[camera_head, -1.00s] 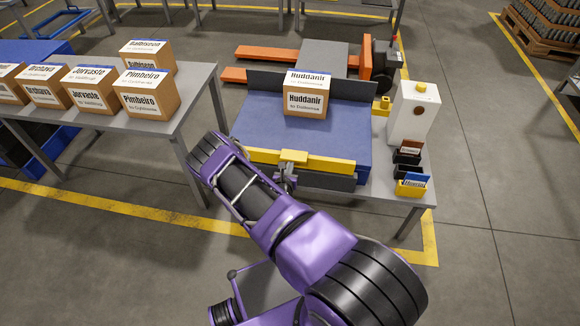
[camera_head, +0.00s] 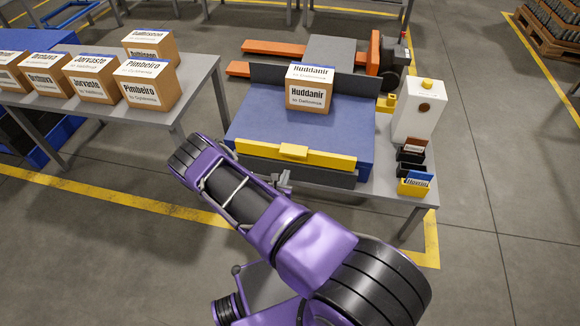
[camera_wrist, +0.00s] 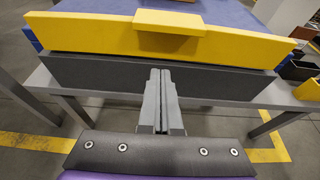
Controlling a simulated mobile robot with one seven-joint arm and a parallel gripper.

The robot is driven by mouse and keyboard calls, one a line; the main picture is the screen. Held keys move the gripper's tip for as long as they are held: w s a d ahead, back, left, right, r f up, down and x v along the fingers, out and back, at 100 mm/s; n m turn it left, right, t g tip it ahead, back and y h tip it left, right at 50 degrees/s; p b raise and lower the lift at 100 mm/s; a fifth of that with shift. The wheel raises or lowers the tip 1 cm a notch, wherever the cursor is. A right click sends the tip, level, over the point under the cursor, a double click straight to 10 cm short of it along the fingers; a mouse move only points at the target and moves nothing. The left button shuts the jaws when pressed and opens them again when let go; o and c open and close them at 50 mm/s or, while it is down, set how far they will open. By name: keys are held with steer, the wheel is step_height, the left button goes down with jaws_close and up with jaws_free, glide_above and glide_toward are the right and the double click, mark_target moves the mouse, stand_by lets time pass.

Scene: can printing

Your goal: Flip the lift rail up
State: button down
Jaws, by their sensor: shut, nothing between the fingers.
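The lift rail is a long yellow bar (camera_head: 325,157) along the front edge of the blue platform (camera_head: 255,125). It has a yellow tab (camera_head: 293,151) at its middle, and it fills the upper part of the wrist view (camera_wrist: 90,35). A dark grey strip (camera_wrist: 90,75) runs just below it. My gripper (camera_head: 283,178) is shut and empty, in front of the grey strip. In the wrist view, its fingertips (camera_wrist: 161,74) lie below the rail and its tab. I cannot tell whether they touch the strip.
A box labelled Huddanir (camera_head: 310,90) sits on the platform. A white dispenser (camera_head: 417,110) and small card holders (camera_head: 413,187) stand on the table at right. Several boxes stand on a grey table (camera_head: 185,85) at left. The floor in front is clear.

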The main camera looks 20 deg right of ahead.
steer(key=shift+v, duration=2.1)
